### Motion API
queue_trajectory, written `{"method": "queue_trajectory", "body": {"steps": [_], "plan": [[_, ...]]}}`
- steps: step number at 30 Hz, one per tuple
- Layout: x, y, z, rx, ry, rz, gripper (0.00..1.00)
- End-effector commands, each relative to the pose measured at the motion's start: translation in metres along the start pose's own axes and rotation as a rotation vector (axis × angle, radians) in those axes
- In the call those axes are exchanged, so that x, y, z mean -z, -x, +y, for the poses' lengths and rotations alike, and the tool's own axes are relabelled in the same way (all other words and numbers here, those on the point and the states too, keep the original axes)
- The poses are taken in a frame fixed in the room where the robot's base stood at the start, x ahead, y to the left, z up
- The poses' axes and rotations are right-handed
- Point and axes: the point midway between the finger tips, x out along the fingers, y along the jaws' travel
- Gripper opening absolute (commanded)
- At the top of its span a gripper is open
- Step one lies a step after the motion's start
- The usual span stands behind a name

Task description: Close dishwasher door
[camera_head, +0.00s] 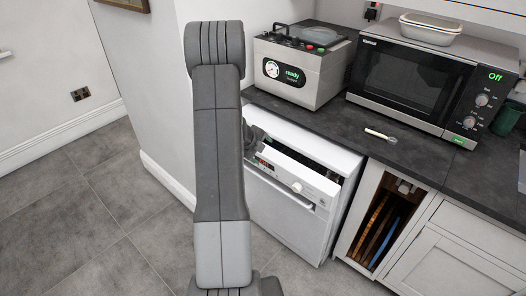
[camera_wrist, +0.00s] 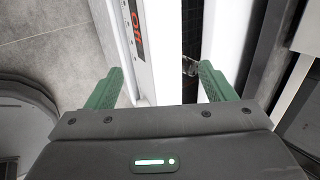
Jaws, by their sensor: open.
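The white dishwasher (camera_head: 335,225) stands under the dark worktop. Its door (camera_head: 285,208) is slightly ajar, tilted out at the top with a dark gap behind its upper edge. A control panel with a red display and a knob runs along the door's top. In the wrist view the door's top edge (camera_wrist: 143,55) with red lettering lies between my gripper's green fingers, with the dark gap to its right. My gripper (camera_wrist: 160,85) is open and empty, at the door's upper left corner. In the head view my arm hides most of the gripper; I cannot tell whether it touches the door.
A grey machine (camera_head: 300,75) reading "ready", a microwave (camera_head: 415,85) and a small white-handled utensil (camera_head: 380,135) are on the worktop (camera_head: 340,122). An open compartment with boards (camera_head: 380,225) is right of the dishwasher. A wall end stands left; the tiled floor (camera_head: 105,215) beyond is clear.

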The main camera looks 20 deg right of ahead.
Motion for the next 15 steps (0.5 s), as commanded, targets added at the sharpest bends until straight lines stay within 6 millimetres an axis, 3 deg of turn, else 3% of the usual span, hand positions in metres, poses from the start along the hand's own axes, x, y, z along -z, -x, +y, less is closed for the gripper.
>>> {"method": "queue_trajectory", "body": {"steps": [4,5,11,15], "plan": [[0.0,0.0,0.0,0.0,0.0,0.0,0.76],[0.0,0.0,0.0,0.0,0.0,0.0,0.72],[0.009,-0.002,0.001,-0.003,-0.16,0.01,0.33],[0.03,-0.001,0.002,-0.011,-0.532,0.033,0.06]]}}
